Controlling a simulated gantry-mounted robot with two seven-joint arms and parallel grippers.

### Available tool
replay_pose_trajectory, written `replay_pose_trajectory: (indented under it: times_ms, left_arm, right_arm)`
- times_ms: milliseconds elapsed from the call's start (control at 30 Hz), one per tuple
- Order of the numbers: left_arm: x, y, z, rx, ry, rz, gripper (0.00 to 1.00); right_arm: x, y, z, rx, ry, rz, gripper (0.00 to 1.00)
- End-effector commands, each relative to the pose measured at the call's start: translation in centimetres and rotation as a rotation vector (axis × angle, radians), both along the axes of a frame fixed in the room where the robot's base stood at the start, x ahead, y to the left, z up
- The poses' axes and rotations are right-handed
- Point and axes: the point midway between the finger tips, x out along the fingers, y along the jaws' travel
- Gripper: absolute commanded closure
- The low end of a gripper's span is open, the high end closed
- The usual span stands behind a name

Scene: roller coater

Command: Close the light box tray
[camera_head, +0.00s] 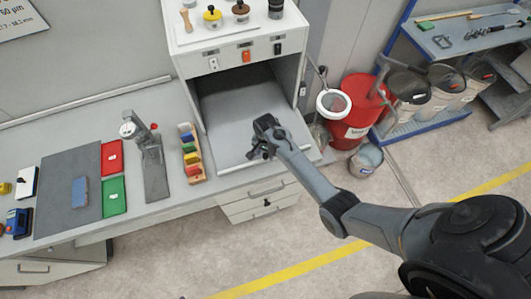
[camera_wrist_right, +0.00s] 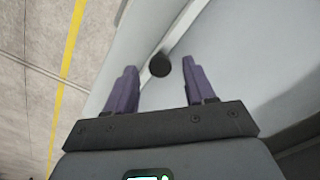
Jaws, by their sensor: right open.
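The light box (camera_head: 188,62) is a white cabinet with an open front, at the top middle of the head view. Its flat grey tray (camera_head: 232,118) lies in the opening and reaches forward to the bench's front edge. My right gripper (camera_head: 259,152) is over the tray's front part. In the right wrist view my right gripper (camera_wrist_right: 160,88) is open, with its two purple fingers apart. A round black knob (camera_wrist_right: 159,65) on a pale strip shows between and just beyond the fingertips. I cannot tell whether they touch it. My left gripper is out of view.
A wooden rack of coloured blocks (camera_head: 190,153) and a metal stand (camera_head: 152,165) are left of the tray. Red (camera_head: 112,157) and green (camera_head: 114,196) trays lie farther left. A red drum (camera_head: 360,105) and a bucket (camera_head: 366,160) stand on the right. Drawers (camera_head: 262,203) are below.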

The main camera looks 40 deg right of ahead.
Motion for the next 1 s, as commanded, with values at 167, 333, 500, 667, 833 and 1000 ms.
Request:
replay_pose_trajectory:
  times_ms: [167,333,500,667,833,1000]
  left_arm:
    - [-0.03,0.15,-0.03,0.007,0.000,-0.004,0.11]
    - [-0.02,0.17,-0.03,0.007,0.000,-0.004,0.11]
    - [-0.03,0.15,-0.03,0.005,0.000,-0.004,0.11]
    - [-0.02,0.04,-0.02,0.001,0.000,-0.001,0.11]
    - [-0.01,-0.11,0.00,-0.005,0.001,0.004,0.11]
    - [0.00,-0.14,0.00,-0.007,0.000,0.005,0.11]
  right_arm:
    - [0.00,0.00,-1.03,0.000,0.000,0.001,0.46]
    - [0.00,0.01,-1.22,0.000,0.000,0.002,0.46]
    - [-0.01,0.01,-1.21,0.000,0.000,0.001,0.49]
    - [-0.02,0.00,-1.20,0.000,0.000,0.001,0.73]
    - [-0.02,0.00,-1.20,0.000,0.000,0.001,0.99]
    - [-0.03,0.00,-1.20,0.000,0.000,0.001,1.00]
